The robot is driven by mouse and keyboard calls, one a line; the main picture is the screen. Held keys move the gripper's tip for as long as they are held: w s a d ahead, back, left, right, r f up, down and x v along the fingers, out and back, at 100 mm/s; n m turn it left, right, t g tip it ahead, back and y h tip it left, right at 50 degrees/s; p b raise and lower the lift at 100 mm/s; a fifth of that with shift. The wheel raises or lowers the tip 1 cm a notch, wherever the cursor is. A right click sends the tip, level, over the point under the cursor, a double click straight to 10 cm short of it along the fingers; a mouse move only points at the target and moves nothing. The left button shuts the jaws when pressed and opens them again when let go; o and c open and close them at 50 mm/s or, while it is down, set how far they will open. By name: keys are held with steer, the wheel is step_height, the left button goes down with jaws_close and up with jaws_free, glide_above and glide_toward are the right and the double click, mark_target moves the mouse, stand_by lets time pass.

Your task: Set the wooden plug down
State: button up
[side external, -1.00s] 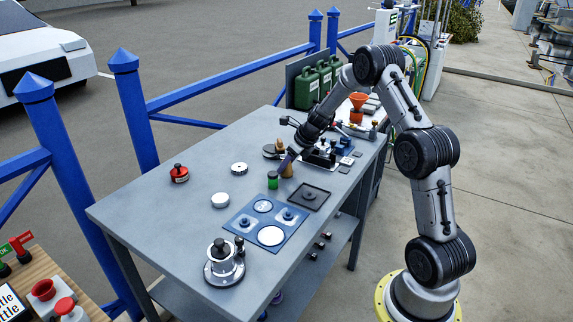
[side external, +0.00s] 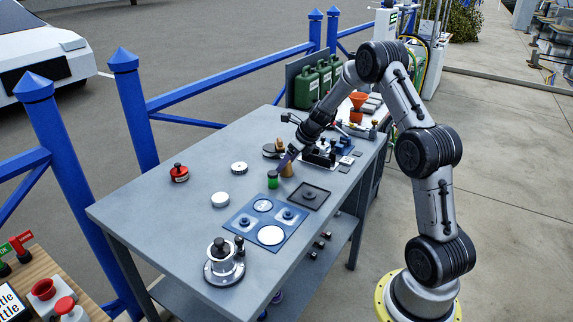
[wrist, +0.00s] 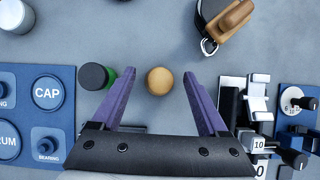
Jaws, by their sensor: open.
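The wooden plug (side external: 287,169) stands on the grey bench, a tan tapered piece beside a green cylinder. In the wrist view the plug (wrist: 159,82) shows as a round tan top between my two purple fingers. My gripper (wrist: 159,74) is open, with a gap visible on each side of the plug. In the side view my gripper (side external: 285,161) is low over the bench at the plug, and a finger partly overlaps it. I cannot tell the exact height of the fingertips.
The green cylinder with a dark top (wrist: 97,77) stands close outside my left finger. A wooden-handled item (wrist: 232,18) lies up and right. A metal fixture (wrist: 258,100) is right of my right finger. A blue labelled tray (wrist: 62,130) lies left. Bare bench lies at the top.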

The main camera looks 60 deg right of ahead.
steer(key=v, duration=1.1)
steer(key=s+a+r+n, duration=0.2)
steer(key=a+r+n, duration=0.25)
steer(key=a, duration=0.25)
steer(key=s+a+r+n, duration=0.2)
steer(key=a+r+n, duration=0.1)
steer(key=a+n, duration=0.3)
steer(key=s+a+r+n, duration=0.1)
steer(key=s+a+n, duration=0.6)
steer(key=s+n, duration=0.4)
steer(key=s+a+n, duration=0.7)
steer(key=s+n, duration=0.4)
steer(key=n, duration=0.3)
steer(key=shift+a+r+n, duration=0.3)
steer(key=shift+r+n, duration=0.05)
steer(key=shift+r, duration=0.05)
